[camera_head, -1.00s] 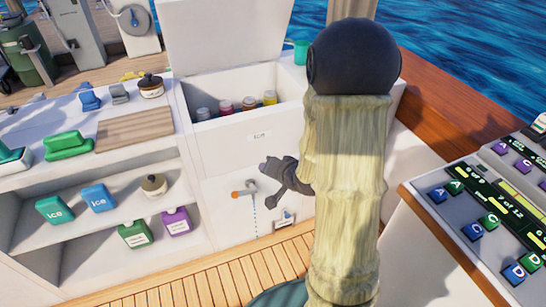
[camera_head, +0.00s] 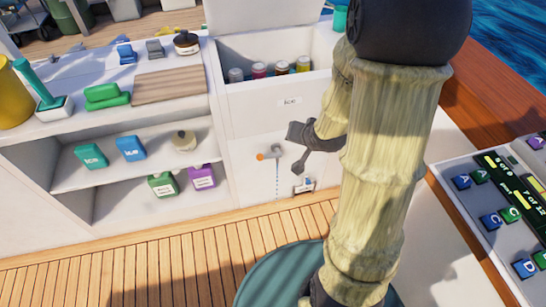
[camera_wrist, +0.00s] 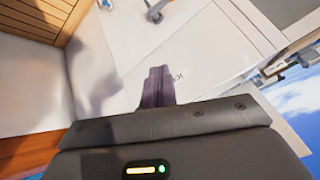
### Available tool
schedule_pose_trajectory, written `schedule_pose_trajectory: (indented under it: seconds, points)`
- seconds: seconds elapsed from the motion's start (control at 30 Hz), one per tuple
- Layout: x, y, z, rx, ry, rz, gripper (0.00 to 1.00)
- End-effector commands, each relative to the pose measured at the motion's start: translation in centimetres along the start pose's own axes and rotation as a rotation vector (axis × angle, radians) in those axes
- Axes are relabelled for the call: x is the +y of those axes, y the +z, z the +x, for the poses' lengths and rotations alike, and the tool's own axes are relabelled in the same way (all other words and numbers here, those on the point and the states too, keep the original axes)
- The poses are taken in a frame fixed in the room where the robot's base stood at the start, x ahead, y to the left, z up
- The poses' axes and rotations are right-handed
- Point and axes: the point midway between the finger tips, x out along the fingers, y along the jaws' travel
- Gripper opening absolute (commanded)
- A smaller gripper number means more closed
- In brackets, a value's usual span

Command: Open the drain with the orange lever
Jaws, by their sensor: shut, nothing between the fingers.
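The orange lever (camera_head: 261,156) shows as a small orange end at the left of a grey drain tap (camera_head: 277,151), low on the front of the white ice chest (camera_head: 243,113). The lever points left, about level. A thin bluish dotted line runs down below the tap. My gripper (camera_head: 298,171) is shut and empty, to the right of the tap and apart from the lever. In the wrist view, my shut fingers (camera_wrist: 157,84) show in front of the white chest panel, and the grey tap (camera_wrist: 153,12) is at the top edge. The orange part is not clear there.
Left of the chest, white shelves (camera_head: 75,178) hold coloured ice packs and bottles. A small item (camera_head: 304,185) sits low, right of the tap. The wooden deck (camera_head: 170,255) in front is clear.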

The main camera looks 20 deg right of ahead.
Motion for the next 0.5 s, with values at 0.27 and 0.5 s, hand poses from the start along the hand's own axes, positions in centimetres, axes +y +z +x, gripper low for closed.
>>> schedule_pose_trajectory:
  seconds: [0.27,0.5]
  points:
    - [-1.4,4.8,-5.6,-0.255,0.135,-0.313,0.0]
    - [-2.5,8.3,-9.1,-0.434,0.117,-0.459,0.0]
